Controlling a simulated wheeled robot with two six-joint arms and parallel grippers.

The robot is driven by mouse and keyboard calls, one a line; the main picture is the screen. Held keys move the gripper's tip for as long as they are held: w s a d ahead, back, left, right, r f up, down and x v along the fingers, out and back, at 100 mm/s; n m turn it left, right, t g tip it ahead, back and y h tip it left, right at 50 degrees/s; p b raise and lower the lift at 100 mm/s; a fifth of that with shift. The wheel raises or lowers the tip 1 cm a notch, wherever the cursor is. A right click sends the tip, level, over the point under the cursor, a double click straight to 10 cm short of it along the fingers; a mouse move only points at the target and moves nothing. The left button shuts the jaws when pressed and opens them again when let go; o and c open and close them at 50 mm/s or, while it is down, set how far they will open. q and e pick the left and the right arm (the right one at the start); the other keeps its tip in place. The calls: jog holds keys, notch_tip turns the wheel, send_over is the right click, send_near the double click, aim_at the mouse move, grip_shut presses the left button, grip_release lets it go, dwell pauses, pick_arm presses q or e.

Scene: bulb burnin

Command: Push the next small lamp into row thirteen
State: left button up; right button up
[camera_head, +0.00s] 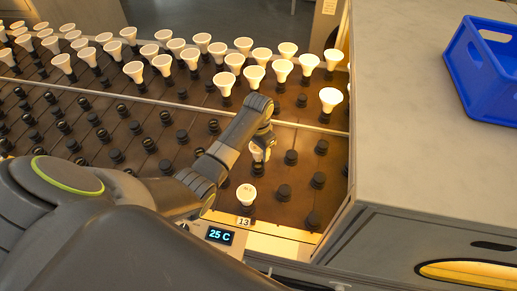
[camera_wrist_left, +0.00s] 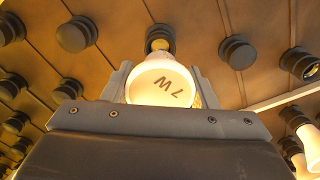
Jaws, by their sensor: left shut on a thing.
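My left gripper (camera_head: 264,140) is shut on a small white lamp (camera_head: 258,153) over the dark board, just behind the front lamp of row thirteen. In the left wrist view the held lamp (camera_wrist_left: 163,84), marked 7W, sits between the two fingers, its narrow end toward a dark socket (camera_wrist_left: 160,37). Whether it is seated in that socket I cannot tell. Another white lamp (camera_head: 246,191) stands upright in the front socket by the label 13 (camera_head: 243,221). My right gripper is not in view.
Many white lamps (camera_head: 254,75) fill the rows at the back. Empty dark sockets (camera_head: 291,157) stand around the gripper. A 25 C display (camera_head: 220,235) is at the front edge. A grey counter (camera_head: 425,130) with a blue crate (camera_head: 487,85) lies to the right.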

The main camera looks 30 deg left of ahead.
aim_at(258, 156)
pick_arm(q)
jog(key=shift+f, duration=0.1)
dwell(0.3)
jog(key=shift+f+b, duration=0.95)
jog(key=shift+f, duration=0.95)
jog(key=o, duration=1.1)
jog(key=shift+r, duration=0.1)
jog(key=shift+c, duration=0.2)
notch_tip(258, 156, up, 11)
jog(key=shift+r, duration=0.1)
notch_tip(258, 156, up, 4)
jog(key=p, duration=0.3)
jog(key=shift+r, duration=0.15)
jog(key=shift+r+p, duration=0.95)
jog(key=shift+p, duration=0.1)
jog(key=shift+f, duration=0.1)
